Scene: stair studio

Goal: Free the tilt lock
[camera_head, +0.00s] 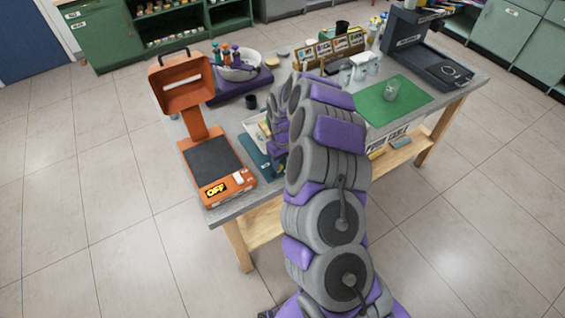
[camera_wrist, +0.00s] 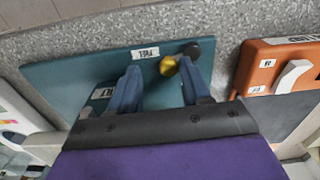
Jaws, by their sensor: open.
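A teal plate (camera_wrist: 60,72) lies on the grey speckled worktop in the wrist view. It carries a small white label (camera_wrist: 145,53) near its far edge and another (camera_wrist: 103,93) at left, both too small to read surely. A brass-yellow knob (camera_wrist: 168,66) and a dark round knob (camera_wrist: 192,50) sit side by side near the plate's right corner. My gripper (camera_wrist: 160,68) is open over the plate, its right finger close to the brass knob; I cannot tell if they touch. The plate also shows in the head view (camera_head: 250,143), partly hidden by my arm.
An orange device (camera_head: 238,189) with an OFF display and raised hood stands left of the plate in the head view. A white bowl (camera_head: 238,72), a small black cup (camera_head: 251,102), a green mat (camera_head: 385,110) and a dark stand (camera_head: 425,66) share the table.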

